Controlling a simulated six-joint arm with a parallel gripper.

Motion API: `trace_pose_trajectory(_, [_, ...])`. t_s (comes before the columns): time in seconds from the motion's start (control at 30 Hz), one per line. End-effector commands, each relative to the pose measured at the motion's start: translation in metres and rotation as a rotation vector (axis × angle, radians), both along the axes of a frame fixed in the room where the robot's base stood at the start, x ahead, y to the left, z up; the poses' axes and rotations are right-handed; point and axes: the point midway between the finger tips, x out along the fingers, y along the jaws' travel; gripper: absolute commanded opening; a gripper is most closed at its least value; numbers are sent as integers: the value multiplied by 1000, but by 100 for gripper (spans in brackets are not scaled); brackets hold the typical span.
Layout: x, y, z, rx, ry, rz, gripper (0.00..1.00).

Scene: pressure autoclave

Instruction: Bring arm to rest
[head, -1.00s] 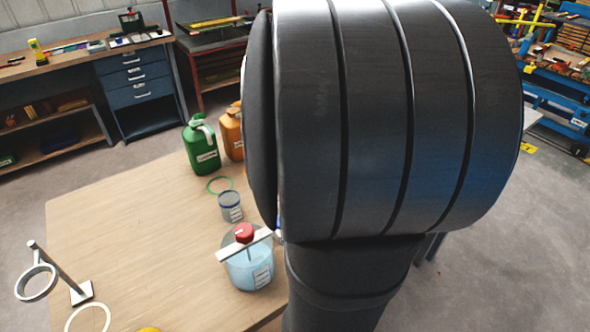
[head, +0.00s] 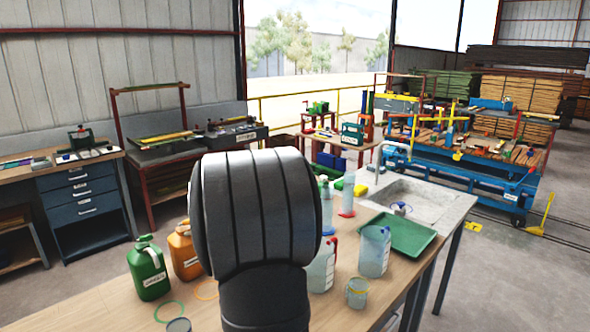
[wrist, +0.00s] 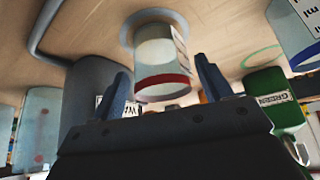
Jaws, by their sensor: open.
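My gripper (wrist: 166,88) shows in the wrist view, its two blue fingers apart with nothing held. A clear beaker with a red rim (wrist: 162,60) appears between the fingers in the picture; it stands on the table beyond them, and I cannot tell how far off. In the head view my thick dark arm link fills the middle foreground and hides my gripper and part of the table behind it.
On the table (head: 75,318), a green jug (head: 147,270) and an orange jug (head: 184,255) stand left of my arm. A clear jug (head: 374,252), a small cup (head: 357,292), a green tray (head: 403,236) and a sink (head: 440,205) are to the right.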

Motion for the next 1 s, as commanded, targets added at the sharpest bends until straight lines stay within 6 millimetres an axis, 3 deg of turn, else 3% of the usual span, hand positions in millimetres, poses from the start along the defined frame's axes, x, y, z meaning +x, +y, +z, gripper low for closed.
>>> trace_pose_trajectory(0.2, [9, 4, -16, 0, 1, 0, 71])
trace_pose_trajectory(0.43, [10, 4, -22, 0, 0, 0, 71])
trace_pose_trajectory(0.77, [10, 4, -20, 0, -1, 0, 71])
trace_pose_trajectory(1.0, [2, 1, -3, 0, -3, 2, 71])
